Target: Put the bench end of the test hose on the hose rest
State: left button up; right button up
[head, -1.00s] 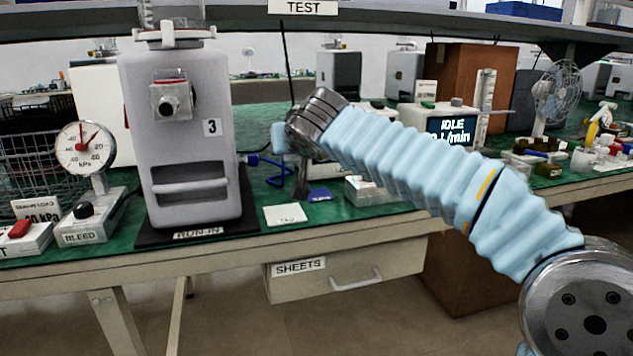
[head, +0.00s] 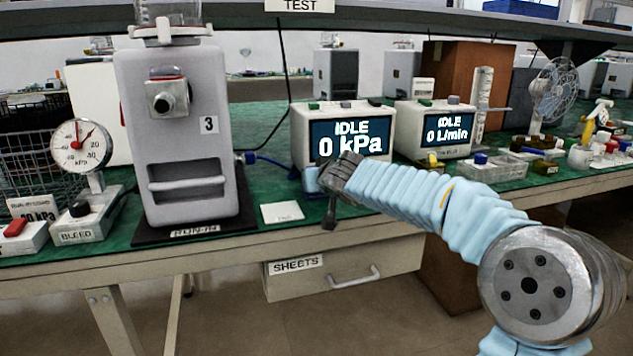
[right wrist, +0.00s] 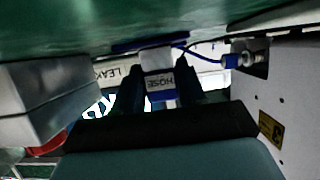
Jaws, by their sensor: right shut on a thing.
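The blue test hose (head: 272,160) runs from the fitting low on the right side of the pump marked 3 (head: 185,120) toward my right gripper (head: 329,215). In the right wrist view the hose (right wrist: 190,51) curves from a blue and metal fitting (right wrist: 240,60) to the area between my fingers. My right gripper (right wrist: 165,90) is shut there, apparently on the hose's bench end; its exact hold is partly hidden. A white piece labelled HOSE (right wrist: 165,82) shows between the fingers; I cannot tell whether the hose touches it. The hose rest is not clear in the head view. My left gripper is out of view.
A display box reading 0 kPa (head: 345,135) stands right behind my right gripper, with a 0 L/min box (head: 435,128) beside it. A white card (head: 282,212) lies near the front edge. A gauge (head: 80,148) and BLEED box (head: 85,220) stand left.

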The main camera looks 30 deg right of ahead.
jog(key=o, duration=0.6)
jog(key=shift+f, duration=0.1)
jog(key=o, duration=0.5)
jog(key=shift+r, duration=0.25)
jog(key=v, duration=1.2)
jog(key=shift+a+f+b, duration=0.1)
jog(key=shift+f+b, duration=0.05)
jog(key=shift+b, duration=0.2)
